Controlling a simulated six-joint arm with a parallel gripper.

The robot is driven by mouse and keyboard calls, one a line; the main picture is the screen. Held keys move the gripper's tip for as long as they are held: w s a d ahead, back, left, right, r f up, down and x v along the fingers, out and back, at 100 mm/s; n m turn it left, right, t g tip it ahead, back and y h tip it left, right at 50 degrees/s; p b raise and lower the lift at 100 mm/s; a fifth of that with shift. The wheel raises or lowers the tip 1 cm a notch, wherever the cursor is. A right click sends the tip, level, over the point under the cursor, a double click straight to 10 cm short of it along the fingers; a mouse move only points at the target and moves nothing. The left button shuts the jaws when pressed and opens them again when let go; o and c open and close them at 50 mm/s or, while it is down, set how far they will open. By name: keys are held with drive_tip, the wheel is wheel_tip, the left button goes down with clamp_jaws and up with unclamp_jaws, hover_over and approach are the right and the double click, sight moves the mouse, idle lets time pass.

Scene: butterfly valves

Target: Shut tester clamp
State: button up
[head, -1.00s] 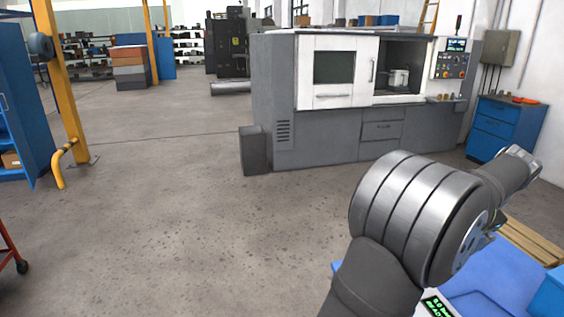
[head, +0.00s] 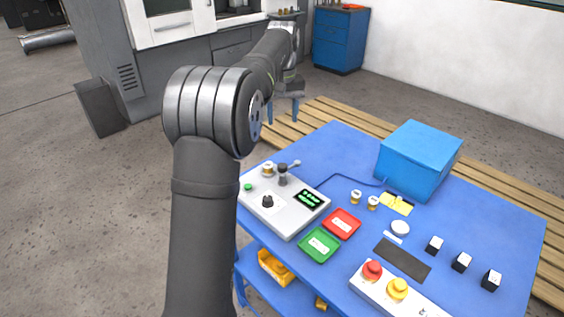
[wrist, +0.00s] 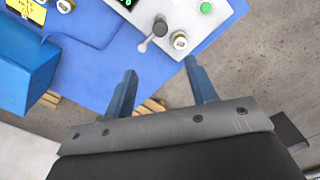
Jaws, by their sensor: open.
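The tester (head: 285,222) is a light grey box with a green-lettered display, a dark knob and a green button, at the left end of the blue table. Its clamp (head: 283,176) is a dark post with a thin lever ending in a pale ball, sticking out beside it. In the wrist view the clamp's lever (wrist: 151,39) points down toward my fingers. A white and brass valve (head: 268,168) sits right by the clamp; whether it is gripped cannot be told. My gripper (head: 282,114), with blue fingers, is open and empty, beyond the tester; the wrist view shows the fingers (wrist: 160,70) apart from the lever.
On the table (head: 340,150) are a blue box (head: 420,160), a red tray (head: 341,224), a green tray (head: 320,245), several small valves and black blocks, and a panel with red and yellow buttons (head: 385,285). A wooden pallet (head: 345,113) lies behind. A cable runs from the tester to the box.

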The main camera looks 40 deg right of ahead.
sight(282, 165)
wheel_tip(282, 165, down, 17)
drive_tip(key=shift+f, duration=0.1)
idle(0.3)
clamp_jaws()
